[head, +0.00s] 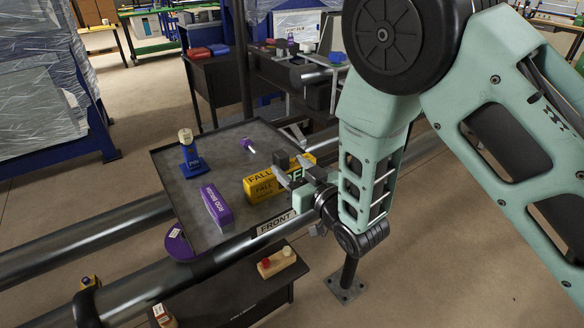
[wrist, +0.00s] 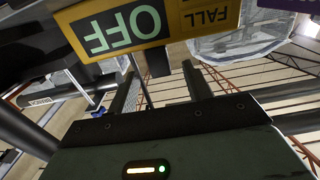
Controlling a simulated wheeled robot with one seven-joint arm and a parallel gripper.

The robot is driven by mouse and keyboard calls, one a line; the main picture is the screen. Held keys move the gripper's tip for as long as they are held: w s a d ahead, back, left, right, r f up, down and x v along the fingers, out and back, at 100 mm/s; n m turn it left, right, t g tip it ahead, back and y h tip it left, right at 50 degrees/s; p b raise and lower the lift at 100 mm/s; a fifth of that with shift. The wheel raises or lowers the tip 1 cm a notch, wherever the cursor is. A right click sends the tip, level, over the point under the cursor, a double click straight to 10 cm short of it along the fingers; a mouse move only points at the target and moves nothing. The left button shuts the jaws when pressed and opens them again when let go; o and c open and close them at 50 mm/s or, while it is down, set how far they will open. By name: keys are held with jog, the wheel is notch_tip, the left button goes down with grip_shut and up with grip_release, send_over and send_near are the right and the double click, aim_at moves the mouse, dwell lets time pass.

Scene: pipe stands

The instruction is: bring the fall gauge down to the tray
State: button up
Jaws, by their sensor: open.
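The fall gauge (head: 262,188) is a yellow block with black FALL lettering and a green OFF panel. It appears to rest on the dark grey tray (head: 217,157), near the edge by the FRONT label. My gripper (head: 284,169) is open, with its fingers in front of the gauge's right part and partly covering it. In the wrist view the gauge (wrist: 175,18) fills the top, with the OFF panel close to a dark finger. I cannot tell whether the fingers touch it.
Thick pipes (head: 95,225) run beside the tray. A dark box (head: 245,296) with a wooden block (head: 276,262) stands in front.

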jog(key=b+v, duration=0.2)
jog(key=v, duration=0.6)
jog(key=shift+s+d+b, duration=0.2)
jog(key=shift+b, duration=0.15)
jog(key=s+d+r+g+h+p, duration=0.1)
jog(key=s+d+r+g+h, duration=0.1)
jog(key=s+g, duration=0.3)
jog(key=s+d+r+g+h+p, duration=0.1)
jog(key=s+d+r+g+h, duration=0.2)
jog(key=s, duration=0.7)
jog(key=s+d+r+g+h+p, duration=0.1)
jog(key=s+d+r+g+h, duration=0.2)
jog(key=s+g, duration=0.4)
jog(key=shift+s+d+n+h+p, duration=0.3)
jog(key=shift+s+n+h, duration=0.1)
jog(key=shift+s+h, duration=0.25)
jog(key=shift+w, duration=0.15)
